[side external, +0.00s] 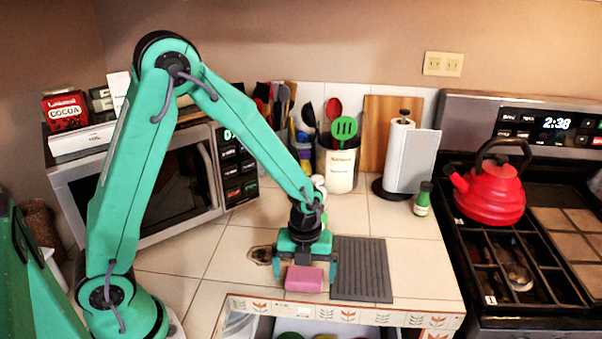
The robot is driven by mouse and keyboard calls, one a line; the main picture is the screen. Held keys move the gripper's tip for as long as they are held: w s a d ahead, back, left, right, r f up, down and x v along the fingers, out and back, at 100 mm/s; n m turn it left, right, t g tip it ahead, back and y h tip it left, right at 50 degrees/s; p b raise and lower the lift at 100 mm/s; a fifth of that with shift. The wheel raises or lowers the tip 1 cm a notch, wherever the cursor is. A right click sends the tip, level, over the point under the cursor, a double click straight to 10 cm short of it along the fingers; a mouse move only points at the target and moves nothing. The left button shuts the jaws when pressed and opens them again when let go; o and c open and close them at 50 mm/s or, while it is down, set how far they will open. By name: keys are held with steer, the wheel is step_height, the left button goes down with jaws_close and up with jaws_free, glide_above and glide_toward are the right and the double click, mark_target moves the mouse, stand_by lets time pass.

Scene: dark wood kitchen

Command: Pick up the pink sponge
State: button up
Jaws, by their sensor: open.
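The pink sponge (304,279) lies on the tiled counter near its front edge, just left of a grey ribbed mat. My gripper (304,270) points down over the sponge from behind. Its two teal fingers are apart, one at the left and one at the right of the sponge.
The grey ribbed mat (361,268) lies right of my gripper. An open drawer (263,329) is below the counter edge. A utensil crock (338,166), paper towel holder (400,155) and green-capped bottle (422,199) stand behind. A red kettle (489,194) sits on the stove; a microwave (168,187) stands left.

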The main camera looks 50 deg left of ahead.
mark_target(305, 276)
steer(key=shift+f, duration=0.15)
steer(key=shift+c, duration=0.4)
steer(key=c, duration=0.9)
steer(key=shift+r, duration=0.8)
steer(key=r, duration=0.3)
steer(key=shift+s+d, duration=0.2)
steer(key=shift+d, duration=0.05)
steer(key=s+d+r, duration=0.2)
steer(key=d, duration=0.1)
steer(key=s+d+r, duration=0.4)
steer(key=s+d, duration=0.1)
steer(key=shift+d+r, duration=0.25)
steer(key=shift+d, duration=0.05)
steer(key=shift+w, duration=0.1)
